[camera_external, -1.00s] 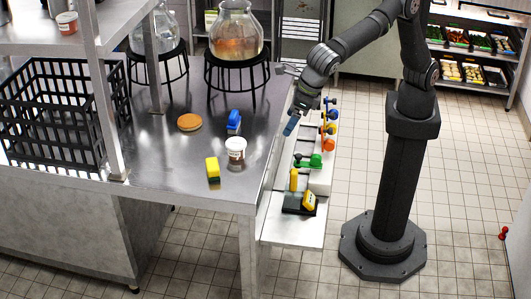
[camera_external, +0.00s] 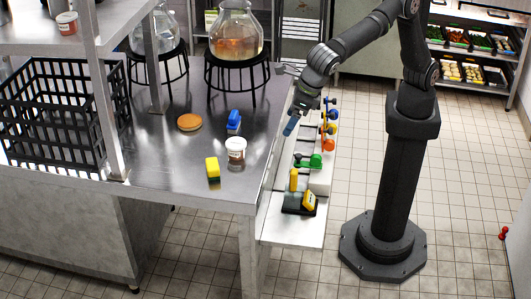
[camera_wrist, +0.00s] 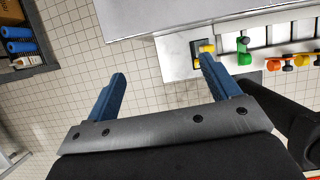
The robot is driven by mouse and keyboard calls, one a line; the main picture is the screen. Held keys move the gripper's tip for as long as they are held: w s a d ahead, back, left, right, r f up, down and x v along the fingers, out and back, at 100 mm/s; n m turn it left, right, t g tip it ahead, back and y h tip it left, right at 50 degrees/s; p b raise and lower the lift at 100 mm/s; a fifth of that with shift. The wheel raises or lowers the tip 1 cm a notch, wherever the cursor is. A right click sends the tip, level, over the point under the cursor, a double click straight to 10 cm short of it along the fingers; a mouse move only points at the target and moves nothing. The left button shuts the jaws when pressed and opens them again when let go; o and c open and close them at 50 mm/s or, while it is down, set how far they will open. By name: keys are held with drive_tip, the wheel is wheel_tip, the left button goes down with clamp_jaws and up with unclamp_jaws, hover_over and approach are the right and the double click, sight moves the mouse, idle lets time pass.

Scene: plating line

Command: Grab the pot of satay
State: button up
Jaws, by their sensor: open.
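A small pot (camera_external: 236,149) with a white lid and label and brown contents stands upright on the steel table (camera_external: 160,180), near its right front. A similar pot (camera_external: 67,23) with reddish-brown contents stands on the raised shelf (camera_external: 30,42) at upper left. The labels are too small to read, so I cannot tell which is satay. My gripper (camera_external: 290,126) hangs past the table's right edge, to the right of the table pot and apart from it. In the wrist view my gripper (camera_wrist: 163,72) has its blue fingers wide apart with nothing between them. Neither pot shows there.
A yellow block (camera_external: 212,169), a blue item (camera_external: 233,122) and a round brown item (camera_external: 189,122) lie near the table pot. Glass flasks on black stands (camera_external: 236,35) rise behind. A black crate (camera_external: 60,115) is left. A side ledge (camera_external: 290,228) holds colourful tools.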

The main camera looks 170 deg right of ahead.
drive_tip(key=shift+o, duration=0.7)
drive_tip(key=m+t, duration=0.1)
drive_tip(key=m, duration=3.1)
approach(235, 143)
drive_tip(key=x, duration=0.5)
drive_tip(key=shift+f, duration=0.25)
drive_tip(key=shift+t, duration=0.3)
drive_tip(key=x, duration=0.5)
drive_tip(key=shift+s+d+f, duration=0.1)
drive_tip(key=shift+s, duration=0.1)
drive_tip(key=c, duration=1.1)
